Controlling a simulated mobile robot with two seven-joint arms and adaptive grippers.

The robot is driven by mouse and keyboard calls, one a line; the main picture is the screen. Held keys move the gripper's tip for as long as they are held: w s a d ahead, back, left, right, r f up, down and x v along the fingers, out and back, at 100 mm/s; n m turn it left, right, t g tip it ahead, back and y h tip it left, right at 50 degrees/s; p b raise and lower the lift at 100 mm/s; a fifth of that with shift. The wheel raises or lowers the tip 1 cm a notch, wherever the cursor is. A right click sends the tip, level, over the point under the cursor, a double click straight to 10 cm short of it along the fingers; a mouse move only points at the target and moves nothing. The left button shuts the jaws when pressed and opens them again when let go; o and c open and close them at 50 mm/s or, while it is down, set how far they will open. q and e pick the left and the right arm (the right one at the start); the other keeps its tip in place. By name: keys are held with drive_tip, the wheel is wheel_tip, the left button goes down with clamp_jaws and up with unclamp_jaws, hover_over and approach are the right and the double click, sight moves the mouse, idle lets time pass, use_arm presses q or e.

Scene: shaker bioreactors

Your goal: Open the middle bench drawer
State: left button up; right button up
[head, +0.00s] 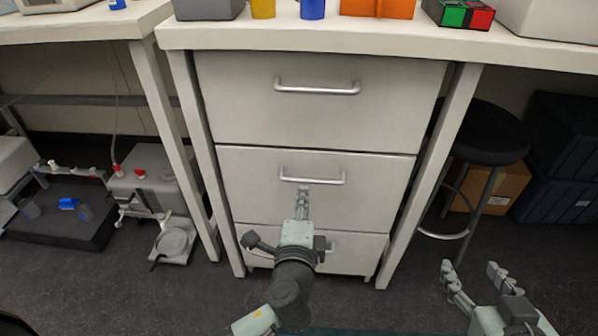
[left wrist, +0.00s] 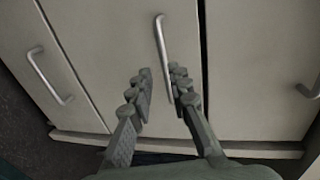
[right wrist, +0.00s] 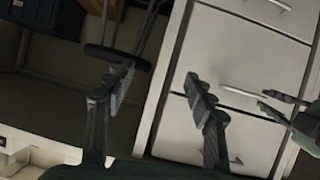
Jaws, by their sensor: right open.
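The middle bench drawer (head: 245,180) is a pale front, closed and level with the drawers above and below. Its silver bar handle (head: 333,182) runs across its upper part. My left gripper (head: 303,190) is at the handle's middle, in front of the drawer. In the left wrist view, its two fingers (left wrist: 160,72) are open, and the handle (left wrist: 160,40) reaches down between them; contact cannot be told. My right gripper (head: 472,268) is open and empty, low at the right, away from the drawers. It also shows in the right wrist view (right wrist: 160,76).
The top drawer (head: 230,100) and bottom drawer (head: 355,255) are shut. A black stool (head: 485,133) and a cardboard box (head: 505,185) stand right of the drawers. Lab equipment (head: 145,175) sits on the floor at left. Colourful items stand on the bench top (head: 350,38).

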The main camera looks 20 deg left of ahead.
sight(306, 182)
use_arm(q)
drive_tip(key=shift+w+a+r, duration=0.1)
drive_tip(key=shift+w+r, duration=0.05)
drive_tip(key=shift+w, duration=0.4)
drive_tip(key=x, duration=0.5)
drive_tip(key=shift+w+a, duration=0.2)
drive_tip(key=shift+w, duration=0.4)
use_arm(e)
drive_tip(key=shift+w+a+r+t+y, duration=0.1)
drive_tip(key=shift+a+r+t+y, duration=0.2)
drive_tip(key=shift+r, duration=0.35)
drive_tip(key=shift+w+a+r+t+y, duration=0.1)
drive_tip(key=shift+a+r+t, duration=0.2)
drive_tip(key=shift+a+r, duration=0.25)
drive_tip(key=shift+d, duration=0.1)
use_arm(q)
clamp_jaws()
